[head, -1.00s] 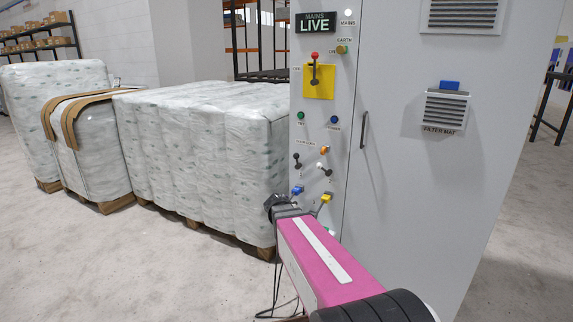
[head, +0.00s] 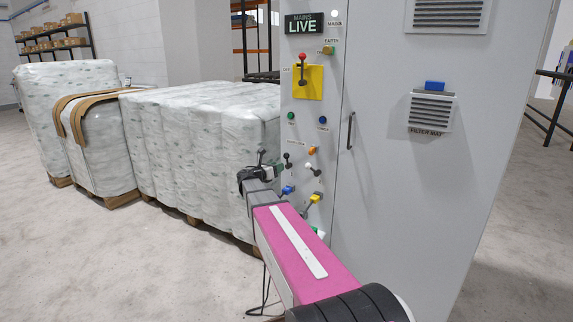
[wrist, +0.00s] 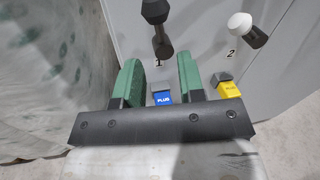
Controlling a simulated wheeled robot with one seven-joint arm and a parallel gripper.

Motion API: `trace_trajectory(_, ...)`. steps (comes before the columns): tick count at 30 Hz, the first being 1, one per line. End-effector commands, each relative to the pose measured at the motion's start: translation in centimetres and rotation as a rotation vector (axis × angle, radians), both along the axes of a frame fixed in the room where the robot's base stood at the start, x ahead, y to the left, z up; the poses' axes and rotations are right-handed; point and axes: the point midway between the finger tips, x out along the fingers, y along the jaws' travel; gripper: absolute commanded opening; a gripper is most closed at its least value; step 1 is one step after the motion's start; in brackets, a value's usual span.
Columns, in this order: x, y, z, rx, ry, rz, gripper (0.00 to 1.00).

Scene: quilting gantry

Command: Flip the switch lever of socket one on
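The lever of socket one (wrist: 157,32) has a black knob. It stands above the label 1 in the wrist view, with its knob end up in the picture. It shows small on the panel in the head view (head: 287,158). My gripper (wrist: 157,68) is open, its two green fingers apart with nothing between them. The lever lies just beyond the fingertips, and I see no contact. A blue plug (wrist: 162,98) marked PLUG shows through the gap between the fingers. In the head view my gripper (head: 262,168) is at the panel's left edge.
The white-knobbed lever labelled 2 (wrist: 247,29) and a yellow plug (wrist: 230,90) are to the right. The grey cabinet (head: 385,190) has a yellow-plated red-knob switch (head: 307,82) higher up. Wrapped pallets (head: 200,145) stand at the left. Floor is clear at lower left.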

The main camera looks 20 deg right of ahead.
Motion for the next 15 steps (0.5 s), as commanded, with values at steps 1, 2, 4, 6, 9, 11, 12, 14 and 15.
trace_trajectory(1,0.6,-1.0,0.0,0.000,-0.001,-0.003,0.36)
trace_trajectory(2,0.9,-1.5,0.0,0.001,-0.001,-0.004,0.36)
trace_trajectory(4,1.5,-2.6,0.0,0.001,-0.001,-0.002,0.36)
trace_trajectory(6,1.9,-3.7,0.0,0.001,-0.001,-0.003,0.36)
trace_trajectory(9,2.5,-4.8,0.0,0.002,-0.001,-0.001,0.36)
trace_trajectory(11,2.8,-5.4,0.0,0.002,-0.001,-0.001,0.36)
trace_trajectory(12,2.9,-5.8,0.0,0.001,-0.002,-0.002,0.36)
trace_trajectory(14,3.1,-6.1,0.0,0.001,-0.002,-0.002,0.36)
trace_trajectory(15,3.1,-6.3,0.0,0.001,-0.002,-0.002,0.36)
